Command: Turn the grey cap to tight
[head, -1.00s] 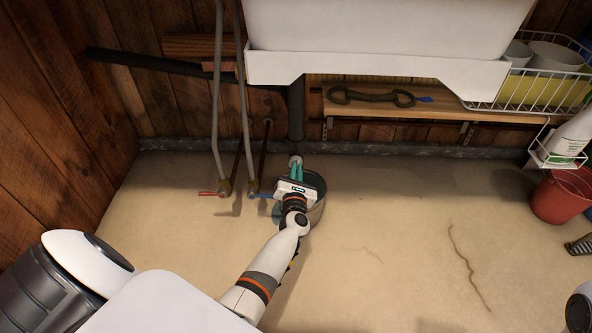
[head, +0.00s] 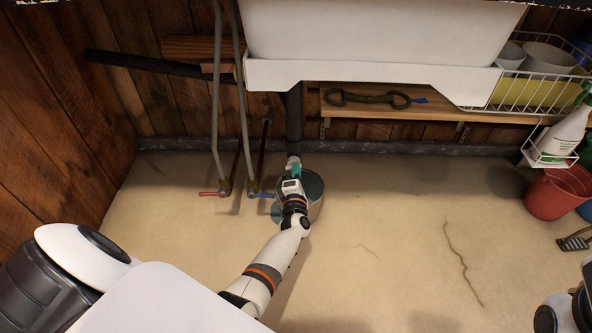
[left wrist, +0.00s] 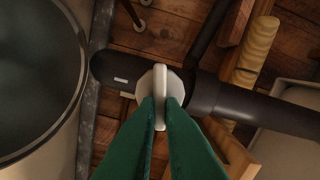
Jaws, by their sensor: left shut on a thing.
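The grey cap (left wrist: 146,84) is a pale round cap with a raised wing, set on the dark pipe in the left wrist view. The wing stands upright in that picture, across the line of the pipe. My left gripper (left wrist: 160,108) is shut on the wing with its green fingers. A short white mark (left wrist: 120,80) shows on the pipe left of the cap. In the head view the cap (head: 293,159) is small, at the lower end of the pipe under the sink, and my left gripper (head: 292,171) partly hides it. My right gripper is not clearly in view.
A grey bucket (head: 314,188) stands on the floor beside and below my left gripper. Two hoses with red (head: 208,194) and blue (head: 262,195) valve handles hang left of it. The white sink (head: 370,75) overhangs. A red bucket (head: 553,196) stands right; the middle floor is clear.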

